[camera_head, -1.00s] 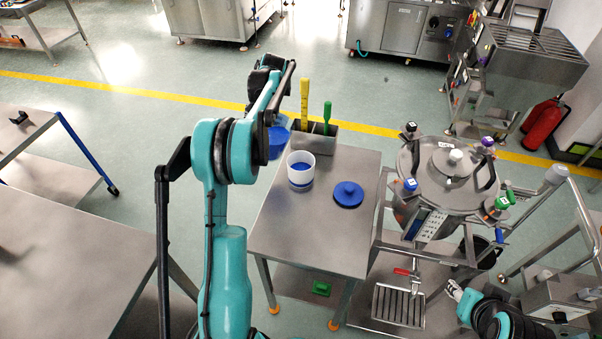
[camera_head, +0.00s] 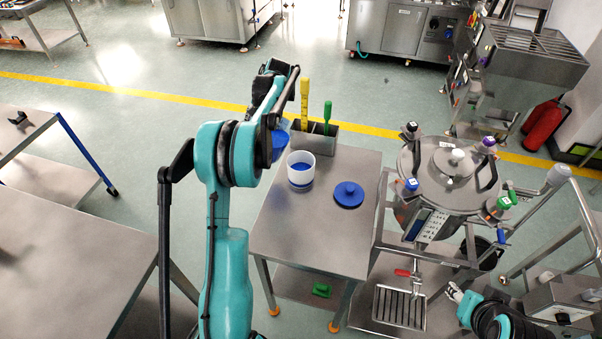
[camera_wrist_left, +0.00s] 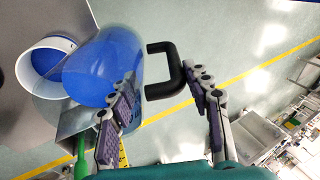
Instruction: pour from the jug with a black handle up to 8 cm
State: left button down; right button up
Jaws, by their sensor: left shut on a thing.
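The jug (camera_head: 279,146), with blue contents, shows partly behind my left arm in the head view, just left of and above the white container. In the left wrist view the clear-walled jug (camera_wrist_left: 105,68) is tilted toward the container, its black handle (camera_wrist_left: 163,70) lying toward my fingers. My left gripper (camera_wrist_left: 163,120) is shut on the jug; the exact contact is hard to see. The white container (camera_head: 300,168) stands upright on the small steel table with blue in it. It also shows in the left wrist view (camera_wrist_left: 28,72). My right gripper (camera_head: 454,291) is at lower right, too small to read.
A blue lid (camera_head: 348,194) lies on the small table (camera_head: 325,240). A grey holder (camera_head: 327,140) with a yellow and a green tool stands at its back edge. A steel vessel (camera_head: 440,195) with valves stands close on the right. The table's front part is clear.

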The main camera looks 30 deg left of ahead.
pick_arm(q)
jog(key=shift+f, duration=0.1)
jog(key=shift+f+y+b, duration=0.3)
jog(key=shift+f+b, duration=0.05)
jog(key=shift+b, duration=0.1)
jog(key=shift+f, duration=0.1)
dwell(0.4)
jog(key=shift+d+f+b, duration=0.1)
jog(key=shift+f+b, duration=0.05)
jog(key=shift+b, duration=0.15)
dwell(0.3)
jog(key=shift+d+f+y+b, duration=0.1)
jog(key=shift+f+y+b, duration=0.2)
jog(key=shift+y+b, duration=0.1)
